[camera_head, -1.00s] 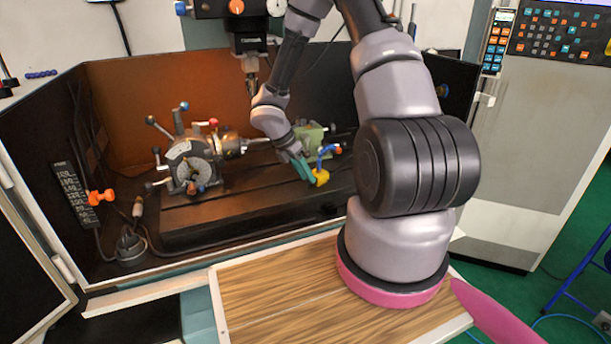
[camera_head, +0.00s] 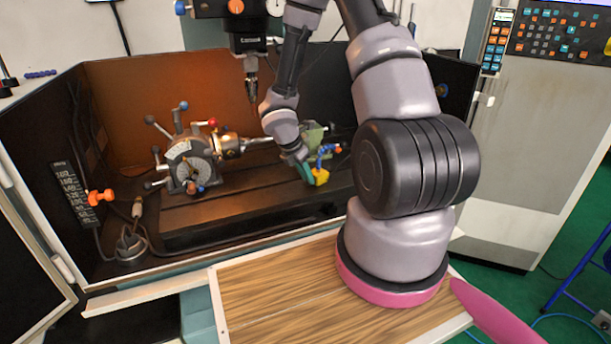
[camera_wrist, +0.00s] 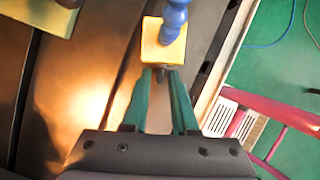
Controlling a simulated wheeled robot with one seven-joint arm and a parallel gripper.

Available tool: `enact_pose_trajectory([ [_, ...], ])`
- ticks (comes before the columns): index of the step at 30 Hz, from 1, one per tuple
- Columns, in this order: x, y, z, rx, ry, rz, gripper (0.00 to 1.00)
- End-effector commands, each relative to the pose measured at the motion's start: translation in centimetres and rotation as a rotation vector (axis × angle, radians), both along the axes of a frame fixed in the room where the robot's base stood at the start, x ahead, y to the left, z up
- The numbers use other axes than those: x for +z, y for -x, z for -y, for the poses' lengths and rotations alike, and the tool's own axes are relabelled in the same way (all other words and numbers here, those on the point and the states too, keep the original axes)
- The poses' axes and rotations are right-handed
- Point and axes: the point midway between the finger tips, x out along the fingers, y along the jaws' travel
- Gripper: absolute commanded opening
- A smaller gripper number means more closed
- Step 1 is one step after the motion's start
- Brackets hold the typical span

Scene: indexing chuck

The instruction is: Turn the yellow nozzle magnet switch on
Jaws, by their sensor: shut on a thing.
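The yellow nozzle magnet base (camera_head: 320,177) sits on the machine bed, with a blue jointed hose (camera_head: 327,151) rising from it to an orange tip. In the wrist view the yellow block (camera_wrist: 152,52) is straight ahead of the fingers, with the blue hose (camera_wrist: 173,20) above it. A small dark switch knob (camera_wrist: 162,72) sticks out of the block's near face. My gripper (camera_wrist: 161,78) has its teal fingertips around this knob and is shut on it; the fingertips partly hide it. In the head view my gripper (camera_head: 307,172) is just left of the yellow block.
The indexing chuck (camera_head: 190,165) with its levers stands on the bed (camera_head: 215,215) to the left. A green tailstock (camera_head: 313,137) is behind the nozzle. A drill spindle (camera_head: 251,75) hangs above. Dark enclosure walls surround the bed; a wooden board (camera_head: 270,300) lies in front.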

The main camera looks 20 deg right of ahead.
Motion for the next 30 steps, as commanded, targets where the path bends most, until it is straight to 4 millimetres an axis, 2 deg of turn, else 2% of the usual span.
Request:
enact_pose_trajectory([
  [15,0.2,0.0,0.1,-0.003,-0.022,0.055,0.00],
  [16,0.2,0.0,0.1,-0.003,-0.022,0.055,0.34],
  [17,0.2,0.0,0.1,-0.003,-0.022,0.055,0.40],
  [26,0.2,0.1,0.0,-0.003,-0.022,0.052,0.40],
  [30,1.2,0.2,-0.4,-0.001,-0.022,0.055,0.40],
])
